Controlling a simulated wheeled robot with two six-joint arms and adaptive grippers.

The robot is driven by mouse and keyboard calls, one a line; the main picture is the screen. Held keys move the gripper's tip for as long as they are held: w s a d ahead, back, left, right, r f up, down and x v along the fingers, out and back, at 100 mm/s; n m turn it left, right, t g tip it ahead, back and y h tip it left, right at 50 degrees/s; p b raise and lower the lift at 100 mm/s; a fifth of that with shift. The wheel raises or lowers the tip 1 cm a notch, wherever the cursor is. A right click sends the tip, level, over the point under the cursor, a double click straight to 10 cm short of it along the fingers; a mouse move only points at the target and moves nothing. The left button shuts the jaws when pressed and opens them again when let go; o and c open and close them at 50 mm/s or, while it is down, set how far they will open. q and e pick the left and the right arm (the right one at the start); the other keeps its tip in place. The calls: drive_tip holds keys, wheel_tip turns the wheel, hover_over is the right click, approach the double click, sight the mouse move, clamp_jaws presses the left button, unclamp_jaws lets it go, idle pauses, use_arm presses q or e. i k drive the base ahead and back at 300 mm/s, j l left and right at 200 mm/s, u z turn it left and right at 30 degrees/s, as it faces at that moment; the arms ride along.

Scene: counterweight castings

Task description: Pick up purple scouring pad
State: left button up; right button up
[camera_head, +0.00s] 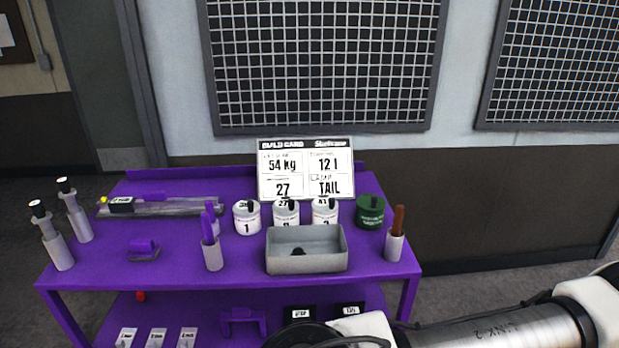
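A small purple block-like piece (142,245) sits on a dark flat base at the front left of the purple table; it may be the scouring pad, but it is too small to be sure. Another flat purple piece (149,196) lies at the long grey tray behind it, and I cannot tell what it is. My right arm reaches in from the lower right, and its dark rounded end is cut off at the bottom edge. No gripper fingers show. My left arm is not in view.
The purple table (185,269) holds a grey bin (307,263) with a dark lump inside, white numbered pots (247,219), a green pot (370,212), a cup with purple-handled tools (213,257), a cup with a brown handle (394,246), and a build card (305,172). Two grey bottles (57,250) stand left.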

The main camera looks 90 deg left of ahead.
sight(142, 250)
drive_tip(key=u, duration=3.55)
drive_tip(key=i+u, duration=0.15)
drive_tip(key=k+j, duration=0.05)
